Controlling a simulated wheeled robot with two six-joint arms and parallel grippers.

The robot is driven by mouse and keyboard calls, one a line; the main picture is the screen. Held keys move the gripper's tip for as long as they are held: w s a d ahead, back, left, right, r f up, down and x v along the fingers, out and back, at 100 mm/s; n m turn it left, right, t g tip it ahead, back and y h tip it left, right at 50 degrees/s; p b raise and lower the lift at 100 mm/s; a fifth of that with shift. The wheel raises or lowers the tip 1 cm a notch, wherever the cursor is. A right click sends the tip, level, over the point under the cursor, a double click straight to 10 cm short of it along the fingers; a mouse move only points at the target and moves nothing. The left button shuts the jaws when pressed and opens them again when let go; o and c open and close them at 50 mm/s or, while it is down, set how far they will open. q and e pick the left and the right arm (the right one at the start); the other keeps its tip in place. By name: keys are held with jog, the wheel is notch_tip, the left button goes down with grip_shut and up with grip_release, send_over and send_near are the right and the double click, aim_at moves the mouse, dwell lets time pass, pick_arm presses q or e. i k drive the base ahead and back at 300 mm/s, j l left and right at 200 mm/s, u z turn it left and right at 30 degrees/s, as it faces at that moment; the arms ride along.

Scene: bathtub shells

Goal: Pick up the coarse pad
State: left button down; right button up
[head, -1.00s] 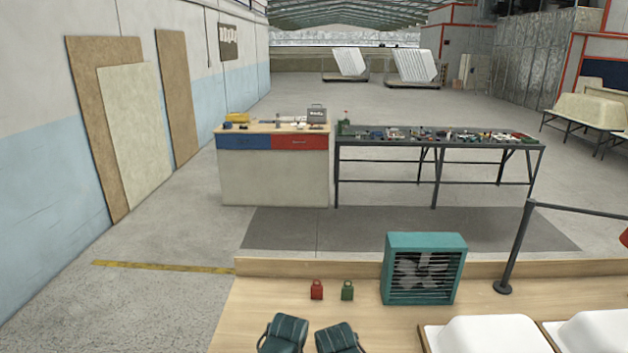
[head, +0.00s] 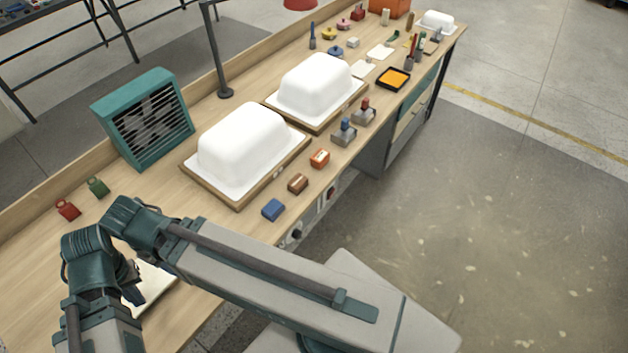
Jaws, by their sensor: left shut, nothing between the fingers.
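Three small block-shaped pads lie in a row near the bench's front edge: a blue one (head: 272,209), a brown one (head: 298,183) and an orange one (head: 320,158) with a pale mark. I cannot tell from their surfaces which is the coarse pad. My left gripper (head: 131,287) is a small dark shape at the lower left, beside a pale flat board (head: 152,286). It is shut and empty, well to the left of the pads and apart from them. Its fingertips are hard to make out. My right gripper is not seen; my arm covers part of the bench front.
Two white tub shells (head: 245,147) (head: 316,84) sit on wooden boards behind the pads. A teal fan (head: 146,117) and red and green weights (head: 67,209) (head: 97,187) stand to the left. Clamp-like tools (head: 345,132) and an orange tray (head: 393,78) lie further right.

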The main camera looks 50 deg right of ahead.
aim_at(300, 183)
jog(key=z, duration=1.6)
jog(key=l+z, duration=0.25)
jog(key=l, duration=0.2)
jog(key=i+l+z, duration=0.25)
jog(key=l, duration=0.2)
jog(key=k, duration=0.1)
